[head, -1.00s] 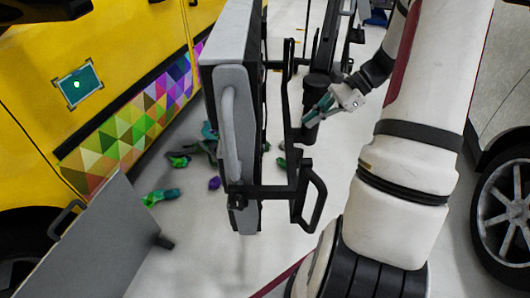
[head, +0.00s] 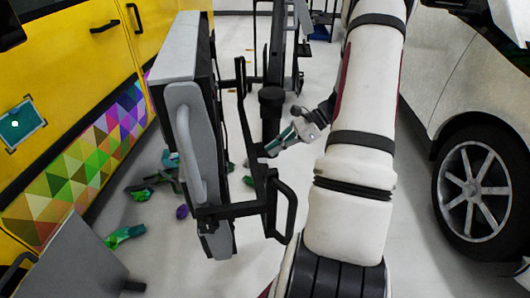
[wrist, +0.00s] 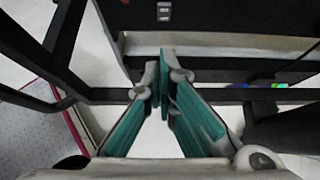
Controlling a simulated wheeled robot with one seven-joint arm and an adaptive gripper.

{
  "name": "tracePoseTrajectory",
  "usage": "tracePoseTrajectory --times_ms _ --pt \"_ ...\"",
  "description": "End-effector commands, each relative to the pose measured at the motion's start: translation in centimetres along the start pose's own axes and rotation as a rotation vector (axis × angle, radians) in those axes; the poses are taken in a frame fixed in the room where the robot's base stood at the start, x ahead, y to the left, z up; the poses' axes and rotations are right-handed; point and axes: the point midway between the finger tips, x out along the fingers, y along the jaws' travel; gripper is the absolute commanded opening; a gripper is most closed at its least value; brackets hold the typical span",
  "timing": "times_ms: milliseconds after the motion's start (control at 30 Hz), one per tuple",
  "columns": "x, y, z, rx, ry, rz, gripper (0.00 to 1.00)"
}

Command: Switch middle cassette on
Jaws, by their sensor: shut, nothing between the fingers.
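My gripper (head: 270,150) is shut and empty, with teal finger pads meeting at the tips in the wrist view (wrist: 164,76). In the head view it is to the right of a tall grey and black panel unit (head: 185,120) with a grey side handle, near its black frame. In the wrist view a dark panel (wrist: 215,25) lies beyond the fingertips. It carries a small grey switch-like piece (wrist: 164,11) at the top edge. The gripper looks apart from that piece. I cannot tell which cassette is the middle one, or the switch's state.
A black frame bar (wrist: 240,94) crosses just beyond the fingers. A black loop handle (head: 283,210) sticks out beside my arm. A yellow vehicle (head: 60,90) stands left and a white car (head: 460,80) right. Vinyl scraps (head: 125,236) lie on the floor.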

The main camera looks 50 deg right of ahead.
Motion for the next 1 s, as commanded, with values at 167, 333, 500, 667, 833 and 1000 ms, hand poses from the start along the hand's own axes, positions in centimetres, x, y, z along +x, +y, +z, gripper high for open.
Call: tracePoseTrajectory --times_ms 167,333,500,667,833,1000 --pt "3.6 0.1 -0.1 0.0 -0.002 0.004 0.0" --pt "7.0 0.0 -0.1 -0.001 -0.002 0.003 0.0" --pt "9.4 0.0 1.0 -0.003 0.0 0.001 0.0" --pt "10.6 0.0 2.2 -0.003 0.001 0.001 0.0" --pt "11.1 0.0 2.8 -0.001 0.0 0.0 0.0" --pt "11.1 0.0 2.9 -0.001 0.0 0.0 0.0"
